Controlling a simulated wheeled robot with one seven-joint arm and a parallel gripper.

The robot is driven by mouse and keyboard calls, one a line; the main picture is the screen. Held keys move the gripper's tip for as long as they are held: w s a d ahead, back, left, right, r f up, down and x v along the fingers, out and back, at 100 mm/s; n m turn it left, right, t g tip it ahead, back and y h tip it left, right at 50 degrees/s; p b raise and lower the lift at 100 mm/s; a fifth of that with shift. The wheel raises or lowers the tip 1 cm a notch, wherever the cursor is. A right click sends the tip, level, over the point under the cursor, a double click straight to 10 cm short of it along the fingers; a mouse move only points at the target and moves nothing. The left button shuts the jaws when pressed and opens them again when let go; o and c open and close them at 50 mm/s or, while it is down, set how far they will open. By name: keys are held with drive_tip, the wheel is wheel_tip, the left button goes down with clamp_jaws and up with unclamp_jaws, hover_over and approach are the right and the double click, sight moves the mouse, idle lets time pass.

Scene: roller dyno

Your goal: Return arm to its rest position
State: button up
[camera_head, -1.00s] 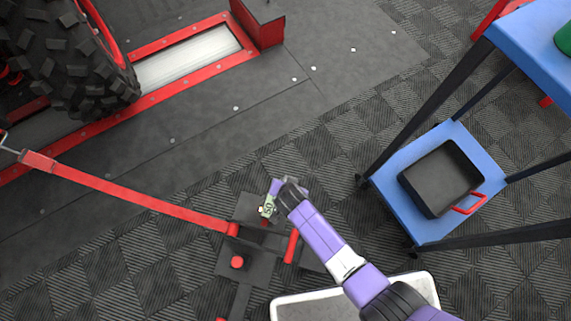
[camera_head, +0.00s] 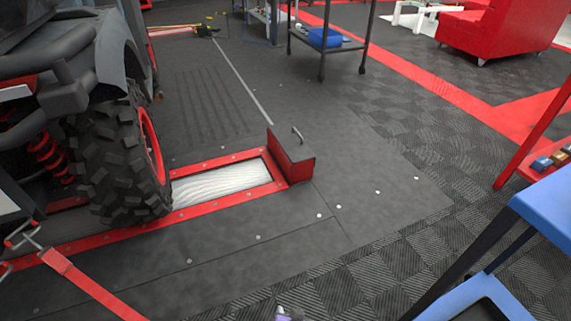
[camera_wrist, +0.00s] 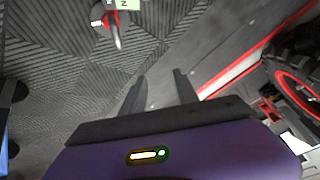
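My gripper (camera_wrist: 160,76) shows in the wrist view with its two dark fingers apart and nothing between them. It points over the dark floor, clear of anything. In the head view only a small purple and grey piece of my arm shows at the bottom edge, so the arm's full pose is hidden.
The roller dyno's red frame (camera_head: 230,204) lies under a knobbly tyre (camera_head: 112,150) at left. A red strap (camera_head: 92,288) runs at lower left. A blue cart (camera_head: 545,213) stands at right. A small red-handled device (camera_wrist: 112,20) with a green label shows in the wrist view.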

drive_tip(key=s+d+r+n+t+y, duration=0.1)
drive_tip(key=s+d+r+t, duration=0.3)
drive_tip(key=r, duration=0.4)
drive_tip(key=s+d+r+n+t, duration=0.1)
drive_tip(key=s+d+r+n, duration=0.15)
drive_tip(key=s+r, duration=0.45)
drive_tip(key=s+d+r+n+t+y, duration=0.1)
drive_tip(key=s+d+r+t, duration=0.25)
drive_tip(key=r, duration=0.65)
drive_tip(key=s+d+r+m+h, duration=0.1)
drive_tip(key=s+d+r+h, duration=0.1)
drive_tip(key=s+d+r, duration=0.5)
drive_tip(key=s+d+r+m+h, duration=0.1)
drive_tip(key=s+d+r+h, duration=0.1)
drive_tip(key=s+r, duration=0.55)
wheel_tip(320, 180, up, 28)
drive_tip(key=p, duration=2.9)
drive_tip(key=shift+s+f+g, duration=0.2)
drive_tip(key=shift+s+g, duration=0.15)
drive_tip(key=shift+s, duration=0.05)
